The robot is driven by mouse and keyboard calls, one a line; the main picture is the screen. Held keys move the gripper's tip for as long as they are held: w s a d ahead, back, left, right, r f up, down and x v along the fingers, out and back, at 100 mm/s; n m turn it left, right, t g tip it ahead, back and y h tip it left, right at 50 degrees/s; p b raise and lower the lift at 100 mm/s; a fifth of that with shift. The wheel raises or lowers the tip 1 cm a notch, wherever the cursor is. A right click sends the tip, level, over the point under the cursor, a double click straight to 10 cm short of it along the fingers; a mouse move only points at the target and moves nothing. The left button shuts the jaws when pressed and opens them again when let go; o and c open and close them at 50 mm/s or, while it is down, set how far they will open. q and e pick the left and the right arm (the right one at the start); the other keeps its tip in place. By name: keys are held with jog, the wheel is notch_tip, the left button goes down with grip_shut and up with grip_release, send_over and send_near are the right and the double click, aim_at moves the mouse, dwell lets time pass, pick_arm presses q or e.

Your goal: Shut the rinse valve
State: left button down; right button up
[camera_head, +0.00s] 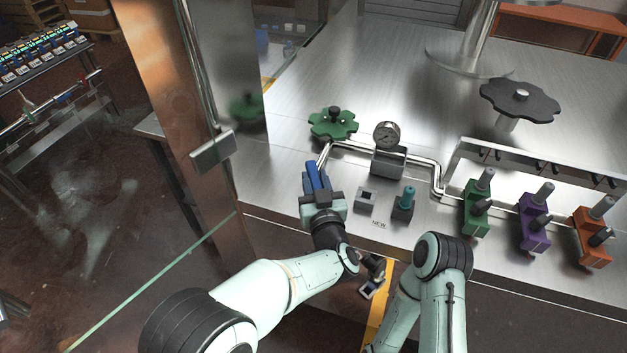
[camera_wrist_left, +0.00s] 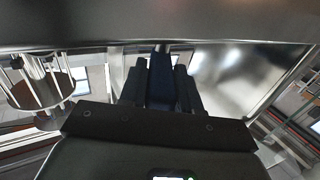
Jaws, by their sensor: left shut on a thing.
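A blue handle (camera_head: 317,176), which looks like the rinse valve's lever, sits at the left end of a bent steel pipe (camera_head: 424,162) on the steel counter. My left gripper (camera_head: 320,194) is shut on it. In the left wrist view the blue handle (camera_wrist_left: 161,80) stands between the two dark fingers of the left gripper (camera_wrist_left: 160,92). The valve body under the handle is hidden, so I cannot tell how far it is turned.
A pressure gauge (camera_head: 386,135) and a green handwheel (camera_head: 333,124) stand behind the handle. A teal-topped switch (camera_head: 405,203) and a grey block (camera_head: 365,200) are to its right. Green (camera_head: 477,205), purple (camera_head: 533,221) and orange (camera_head: 592,236) valves stand farther right. A metal post (camera_head: 185,120) rises at left.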

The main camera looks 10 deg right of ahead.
pick_arm(q)
jog(key=c, duration=0.9)
grip_release()
jog(key=shift+s, duration=0.1)
jog(key=shift+s+a+b, duration=0.15)
jog(key=shift+s+b, duration=0.5)
jog(key=shift+s, duration=2.7)
jog(key=shift+s+a+b, duration=0.1)
jog(key=shift+s+b, duration=0.55)
jog(key=shift+s, duration=2.65)
pick_arm(e)
jog(key=shift+s+f, duration=0.4)
jog(key=shift+f, duration=0.4)
jog(key=shift+s+f, duration=0.4)
jog(key=shift+f, duration=0.35)
